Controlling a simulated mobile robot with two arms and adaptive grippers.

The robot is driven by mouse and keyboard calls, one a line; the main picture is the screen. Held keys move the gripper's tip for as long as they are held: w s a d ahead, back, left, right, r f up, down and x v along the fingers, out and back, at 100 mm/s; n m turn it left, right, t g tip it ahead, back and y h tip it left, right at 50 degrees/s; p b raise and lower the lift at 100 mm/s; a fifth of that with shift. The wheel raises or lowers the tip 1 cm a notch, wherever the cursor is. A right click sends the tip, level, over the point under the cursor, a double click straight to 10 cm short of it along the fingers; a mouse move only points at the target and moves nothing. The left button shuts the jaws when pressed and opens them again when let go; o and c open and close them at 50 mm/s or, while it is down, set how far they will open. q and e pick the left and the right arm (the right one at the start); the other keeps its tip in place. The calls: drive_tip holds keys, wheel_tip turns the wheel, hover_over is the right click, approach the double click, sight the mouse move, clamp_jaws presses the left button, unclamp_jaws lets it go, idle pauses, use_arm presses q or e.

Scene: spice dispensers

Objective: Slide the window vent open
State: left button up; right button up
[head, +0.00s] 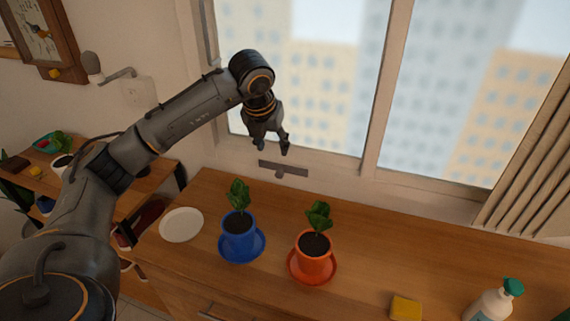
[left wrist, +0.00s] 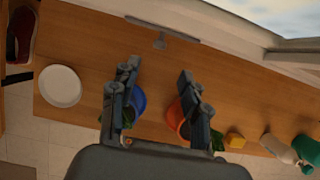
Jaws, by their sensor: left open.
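The window vent (head: 284,168) is a dark grey strip with a small tab at its lower middle, set in the sill below the window. It also shows at the top of the left wrist view (left wrist: 162,28), with its tab (left wrist: 160,41) pointing toward the counter. My left gripper (head: 271,149) is open and empty, pointing down just above and slightly left of the vent in the head view. Its two fingers (left wrist: 157,76) are spread apart in the left wrist view, with the vent beyond them and not between them. My right gripper is not in view.
On the wooden counter (head: 420,255) stand a blue potted plant (head: 239,235), an orange potted plant (head: 313,255) and a white plate (head: 182,224). A yellow sponge (head: 405,307) and a soap bottle (head: 490,302) are at the right. The counter's back strip is clear.

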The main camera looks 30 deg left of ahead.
sight(279, 171)
use_arm(q)
drive_tip(key=p+x, duration=0.2)
drive_tip(key=x, duration=1)
drive_tip(key=shift+f, duration=0.35)
drive_tip(key=shift+c, duration=0.4)
drive_tip(key=shift+r, duration=0.1)
clamp_jaws()
